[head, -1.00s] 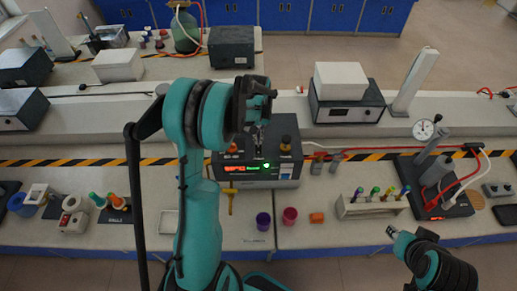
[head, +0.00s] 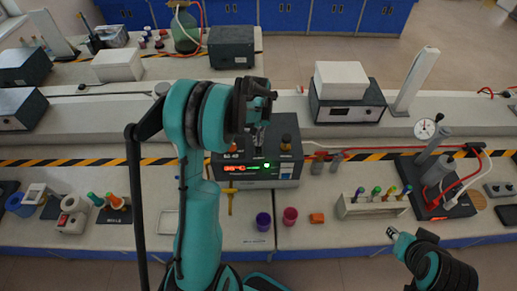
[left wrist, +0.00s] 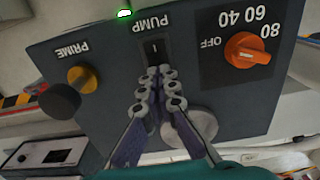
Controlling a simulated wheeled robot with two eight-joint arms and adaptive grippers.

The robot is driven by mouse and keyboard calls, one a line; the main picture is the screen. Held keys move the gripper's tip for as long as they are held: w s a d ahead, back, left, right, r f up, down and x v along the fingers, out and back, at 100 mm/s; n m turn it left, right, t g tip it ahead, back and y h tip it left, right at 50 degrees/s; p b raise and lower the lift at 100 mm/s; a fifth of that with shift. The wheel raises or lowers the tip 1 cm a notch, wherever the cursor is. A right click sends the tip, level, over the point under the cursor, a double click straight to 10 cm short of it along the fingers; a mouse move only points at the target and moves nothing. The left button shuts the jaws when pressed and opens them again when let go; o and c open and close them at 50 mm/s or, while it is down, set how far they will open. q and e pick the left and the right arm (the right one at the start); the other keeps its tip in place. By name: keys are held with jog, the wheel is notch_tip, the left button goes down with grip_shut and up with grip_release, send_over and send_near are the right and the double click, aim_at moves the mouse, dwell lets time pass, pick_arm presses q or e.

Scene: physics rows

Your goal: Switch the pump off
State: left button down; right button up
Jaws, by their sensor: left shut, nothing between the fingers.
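The dark grey pump unit (head: 285,172) stands on the bench in the middle of the head view, with a red and green display. In the left wrist view its panel (left wrist: 215,115) appears upside down. The black PUMP rocker switch (left wrist: 155,50) sits under a lit green light (left wrist: 124,14). My left gripper (left wrist: 163,74) is shut and empty, its fingertips at the switch's lower edge in that view; I cannot tell whether they touch it. It also shows over the unit in the head view (head: 260,128). My right gripper (head: 392,233) is low at right, its fingers too small to read.
An orange dial (left wrist: 247,50) and the PRIME knob (left wrist: 82,77) flank the switch. Purple (head: 263,221) and red (head: 290,215) cups stand in front of the unit. A tube rack (head: 372,206) is to the right.

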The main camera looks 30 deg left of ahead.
pick_arm(q)
jog(key=shift+f+b, duration=0.3)
jog(key=shift+f, duration=0.1)
jog(key=shift+r, duration=0.15)
jog(key=shift+r+p, duration=2.05)
jog(key=shift+r, duration=1.35)
jog(key=shift+s+d+b, duration=0.15)
jog(key=shift+d+b, duration=0.1)
jog(key=shift+b, duration=0.15)
jog(key=s+d+f+m+t+b, duration=0.2)
jog(key=s+d+m+t+b, duration=0.15)
jog(key=s+d+b, duration=0.75)
jog(key=s+d+f+m+t+b, duration=0.2)
jog(key=s+d+f+t+b, duration=0.1)
jog(key=s+f+b, duration=0.4)
notch_tip(320, 180, down, 2)
jog(key=d+b, duration=0.1)
jog(key=b, duration=0.2)
jog(key=shift+s+m+t+b, duration=0.35)
jog(key=shift+b, duration=0.05)
